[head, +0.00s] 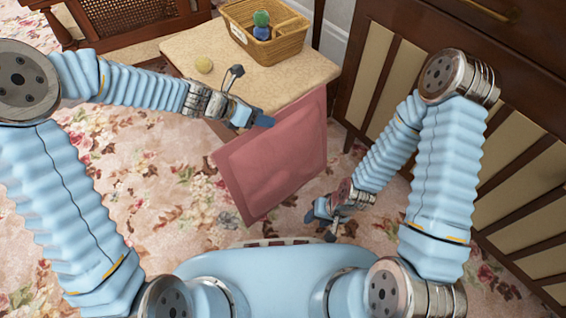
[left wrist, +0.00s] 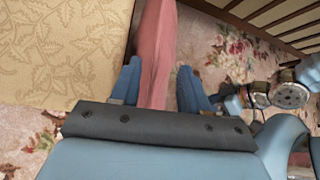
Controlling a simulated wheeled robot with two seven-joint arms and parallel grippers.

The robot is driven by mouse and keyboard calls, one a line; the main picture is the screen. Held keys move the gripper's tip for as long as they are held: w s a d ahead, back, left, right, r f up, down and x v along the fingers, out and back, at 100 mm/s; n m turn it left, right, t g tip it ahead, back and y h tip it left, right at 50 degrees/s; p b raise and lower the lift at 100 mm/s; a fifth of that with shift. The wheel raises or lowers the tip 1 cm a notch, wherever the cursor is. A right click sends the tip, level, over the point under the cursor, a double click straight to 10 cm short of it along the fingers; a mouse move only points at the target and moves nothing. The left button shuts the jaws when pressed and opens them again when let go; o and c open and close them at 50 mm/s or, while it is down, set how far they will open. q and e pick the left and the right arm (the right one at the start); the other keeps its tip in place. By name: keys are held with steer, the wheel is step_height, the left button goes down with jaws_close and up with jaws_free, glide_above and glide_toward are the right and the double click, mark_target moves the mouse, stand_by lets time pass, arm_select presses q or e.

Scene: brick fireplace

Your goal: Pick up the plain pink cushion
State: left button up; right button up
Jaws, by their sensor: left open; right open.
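The plain pink cushion (head: 272,165) stands upright against the front side of the small table in the head view. My left gripper (head: 258,119) is at its top edge, open. In the left wrist view, the cushion (left wrist: 157,50) shows edge-on between the two blue fingers of the left gripper (left wrist: 158,68), with a gap visible on each side. The cushion's lower end is hidden in that view. My right gripper (head: 322,213) hangs low over the carpet, to the right of the cushion and apart from it, open and empty.
A wooden cabinet (head: 400,55) closes the right side. Floral carpet (head: 150,185) lies open at left.

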arm_select(q)
steer(key=x, duration=0.2)
steer(key=b+x, duration=0.1)
steer(key=x, duration=0.1)
steer(key=shift+w+d+f, duration=0.1)
steer(key=shift+w+f, duration=0.15)
steer(key=shift+w, duration=0.15)
steer(key=shift+c, duration=0.3)
steer(key=c, duration=0.7)
jaws_close()
steer(key=shift+s, duration=0.15)
